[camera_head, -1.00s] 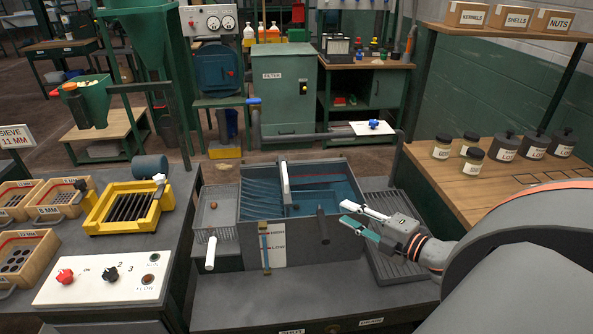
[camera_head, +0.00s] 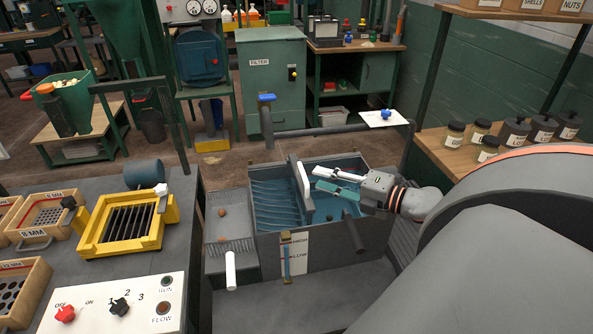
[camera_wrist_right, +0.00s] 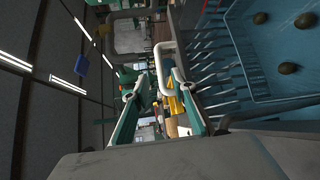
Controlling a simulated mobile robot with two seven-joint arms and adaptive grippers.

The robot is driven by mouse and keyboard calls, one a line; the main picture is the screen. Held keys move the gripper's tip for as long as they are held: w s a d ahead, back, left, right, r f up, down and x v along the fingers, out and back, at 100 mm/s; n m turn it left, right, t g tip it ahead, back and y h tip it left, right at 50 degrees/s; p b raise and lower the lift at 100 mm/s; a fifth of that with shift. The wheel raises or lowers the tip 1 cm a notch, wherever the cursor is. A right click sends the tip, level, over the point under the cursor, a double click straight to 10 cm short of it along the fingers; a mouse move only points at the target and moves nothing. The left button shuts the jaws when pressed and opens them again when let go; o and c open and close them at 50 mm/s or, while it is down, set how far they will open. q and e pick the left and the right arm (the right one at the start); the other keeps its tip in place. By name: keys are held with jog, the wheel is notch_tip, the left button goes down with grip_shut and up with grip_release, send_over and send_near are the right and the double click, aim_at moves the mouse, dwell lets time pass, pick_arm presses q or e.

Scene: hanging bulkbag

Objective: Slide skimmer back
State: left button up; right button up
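The skimmer (camera_head: 301,181) is a white upright bar at the left-middle of the blue water tank (camera_head: 335,254). In the right wrist view its white looped handle (camera_wrist_right: 161,50) stands at the fingertips, with a row of grey tines beside it. My right gripper (camera_head: 315,178) is over the water just right of the skimmer. In the right wrist view the gripper (camera_wrist_right: 153,84) has its two teal fingers apart, with the handle near or between the tips. I cannot tell whether they touch it. My left gripper is not in view.
Several brown nuts (camera_wrist_right: 288,68) are in the water. A side tray (camera_head: 228,254) with a white pipe stands left of the tank. A yellow sieve (camera_head: 122,236) and a control panel (camera_head: 115,303) are further left. Jars (camera_head: 487,148) stand on the right shelf.

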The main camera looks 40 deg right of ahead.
aim_at(303, 171)
jog(key=shift+x, duration=3.5)
jog(key=shift+f, duration=0.1)
grip_shut()
